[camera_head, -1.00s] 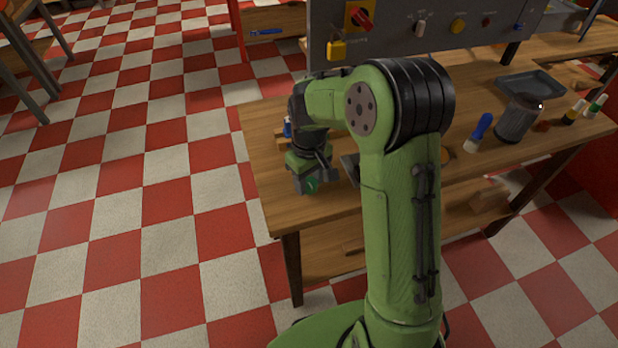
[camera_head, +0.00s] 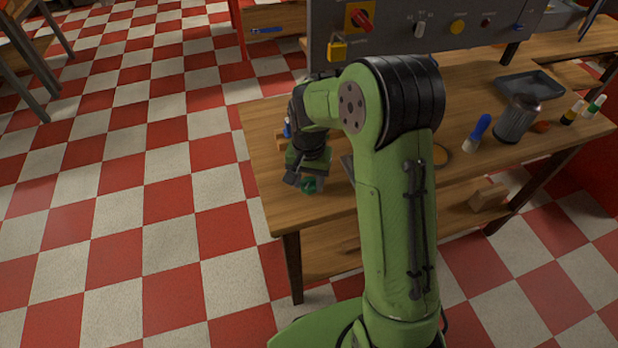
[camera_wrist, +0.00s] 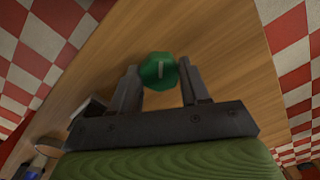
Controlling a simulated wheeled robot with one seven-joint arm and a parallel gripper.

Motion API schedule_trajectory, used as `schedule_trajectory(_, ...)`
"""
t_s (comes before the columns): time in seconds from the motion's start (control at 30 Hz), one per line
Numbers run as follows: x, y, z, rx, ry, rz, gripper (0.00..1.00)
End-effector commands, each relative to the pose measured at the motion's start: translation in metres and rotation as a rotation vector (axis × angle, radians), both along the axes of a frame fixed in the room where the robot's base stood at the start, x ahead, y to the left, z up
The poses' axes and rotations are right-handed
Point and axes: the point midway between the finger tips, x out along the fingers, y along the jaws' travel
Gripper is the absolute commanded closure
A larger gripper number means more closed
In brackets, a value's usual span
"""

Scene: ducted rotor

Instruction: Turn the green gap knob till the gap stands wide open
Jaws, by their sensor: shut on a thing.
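The green gap knob (camera_wrist: 158,69) has a pale pointer line and sits between the two dark fingers of my gripper (camera_wrist: 160,88) in the wrist view. The pointer line runs nearly straight up and down in that view. My gripper is shut on the knob. In the head view the knob (camera_head: 310,186) shows as a green patch under my gripper (camera_head: 304,181), near the table's front left corner. The gap itself is hidden behind my arm or too small to make out.
The wooden table (camera_head: 262,130) carries a grey panel (camera_head: 385,45) with a red switch (camera_head: 362,18) and yellow padlock (camera_head: 337,47). Checkered floor lies left.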

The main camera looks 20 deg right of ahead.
Motion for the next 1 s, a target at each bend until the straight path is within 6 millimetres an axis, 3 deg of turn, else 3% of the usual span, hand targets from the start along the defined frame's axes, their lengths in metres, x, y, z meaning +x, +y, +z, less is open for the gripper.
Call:
schedule_trajectory(0.6,0.0012,0.0005,0.0009,0.0,-0.003,-0.547,0.85)
schedule_trajectory(1.0,0.0016,0.0006,0.0008,0.001,-0.003,-0.73,0.85)
